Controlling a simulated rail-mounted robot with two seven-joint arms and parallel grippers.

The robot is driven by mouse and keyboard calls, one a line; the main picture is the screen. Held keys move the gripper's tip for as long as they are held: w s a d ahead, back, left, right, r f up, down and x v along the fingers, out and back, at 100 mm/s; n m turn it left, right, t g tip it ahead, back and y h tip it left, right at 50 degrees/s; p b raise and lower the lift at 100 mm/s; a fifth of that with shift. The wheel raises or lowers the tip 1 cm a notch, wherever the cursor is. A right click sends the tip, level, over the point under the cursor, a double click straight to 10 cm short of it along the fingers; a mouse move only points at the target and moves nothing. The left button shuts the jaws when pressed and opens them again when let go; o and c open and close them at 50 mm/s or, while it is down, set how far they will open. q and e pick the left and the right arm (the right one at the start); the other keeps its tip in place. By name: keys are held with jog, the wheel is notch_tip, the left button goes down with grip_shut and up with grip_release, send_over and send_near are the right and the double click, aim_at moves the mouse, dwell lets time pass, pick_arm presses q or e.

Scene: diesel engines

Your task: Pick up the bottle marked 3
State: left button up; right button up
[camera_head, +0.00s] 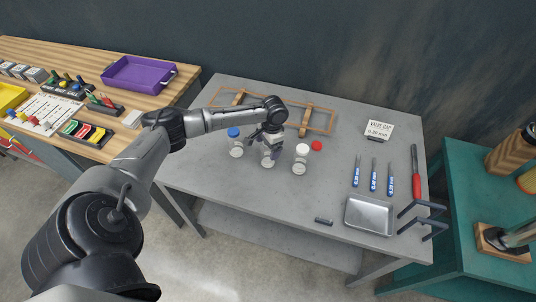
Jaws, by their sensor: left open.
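Three small clear bottles stand upright on the grey table. The left bottle (236,149) has a blue cap, and the right bottle (299,164) has a white cap. The middle bottle (267,160) stands between them, its top hidden by my left gripper (266,146). I cannot read the number on any bottle, so I cannot tell which is marked 3. My left gripper is open and points down at the middle bottle; I cannot tell whether its fingers are around the bottle or just above it. My right gripper is not in view.
A red round cap (317,146) lies right of the bottles. A wooden rack (321,121) stands behind them. A small sign (379,130), blue-handled tools (373,177) and a metal tray (369,216) are at the right. The table's front left is clear.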

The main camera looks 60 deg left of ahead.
pick_arm(q)
jog(key=shift+s+f, duration=0.1)
jog(key=shift+f, duration=0.6)
jog(key=c, duration=1)
